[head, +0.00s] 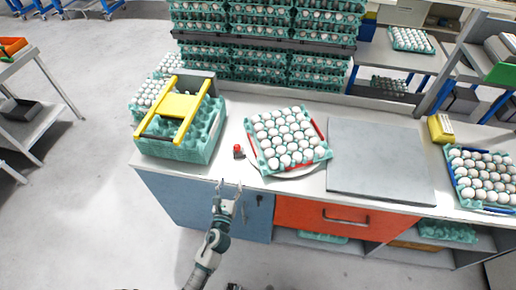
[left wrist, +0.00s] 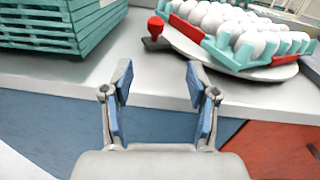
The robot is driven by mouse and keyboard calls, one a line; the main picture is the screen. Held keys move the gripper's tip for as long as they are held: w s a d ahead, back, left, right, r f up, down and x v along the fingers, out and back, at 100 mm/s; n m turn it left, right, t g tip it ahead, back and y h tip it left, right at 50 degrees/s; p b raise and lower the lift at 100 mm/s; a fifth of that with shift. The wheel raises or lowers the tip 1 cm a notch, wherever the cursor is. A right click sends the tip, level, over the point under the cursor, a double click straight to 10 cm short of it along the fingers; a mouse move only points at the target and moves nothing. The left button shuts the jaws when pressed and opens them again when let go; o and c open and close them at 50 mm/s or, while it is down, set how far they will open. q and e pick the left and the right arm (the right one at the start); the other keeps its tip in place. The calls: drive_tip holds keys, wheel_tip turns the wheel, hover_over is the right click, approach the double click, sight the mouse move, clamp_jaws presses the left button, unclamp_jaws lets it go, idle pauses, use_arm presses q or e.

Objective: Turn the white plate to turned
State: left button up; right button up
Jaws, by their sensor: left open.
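The white plate (head: 293,172) is a round disc on the worktop. A teal egg tray (head: 253,148) full of white eggs lies on it at a slight angle, between red edges, and hides most of the plate. The plate's rim also shows in the left wrist view (left wrist: 262,73), at the upper right. My left gripper (head: 230,186) is open and empty, in front of the worktop's front edge and to the lower left of the plate. In the left wrist view its fingers (left wrist: 159,92) are spread apart with nothing between them. My right gripper is not in view.
A red button (head: 237,149) stands just left of the plate. Stacked teal trays (head: 181,149) with a yellow frame (head: 179,106) stand further left. A grey flat panel (head: 376,158) lies to the right. Blue and red cabinet fronts are below the worktop.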

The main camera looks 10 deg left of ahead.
use_arm(q)
approach(236, 151)
drive_tip(key=shift+m, duration=0.3)
drive_tip(key=w, duration=0.5)
drive_tip(key=shift+w, duration=0.4)
drive_tip(key=w+b, duration=0.1)
drive_tip(key=w, duration=0.4)
drive_tip(key=shift+w+d, duration=0.1)
drive_tip(key=shift+w, duration=0.05)
drive_tip(key=shift+w+a, duration=0.25)
drive_tip(key=shift+w, duration=0.05)
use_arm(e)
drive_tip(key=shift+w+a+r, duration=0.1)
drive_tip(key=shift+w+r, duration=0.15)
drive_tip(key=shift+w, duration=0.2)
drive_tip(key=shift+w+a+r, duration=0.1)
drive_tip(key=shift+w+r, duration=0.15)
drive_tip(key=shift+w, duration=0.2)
use_arm(q)
drive_tip(key=shift+d, duration=0.15)
clamp_jaws()
drive_tip(key=shift+r, duration=0.1)
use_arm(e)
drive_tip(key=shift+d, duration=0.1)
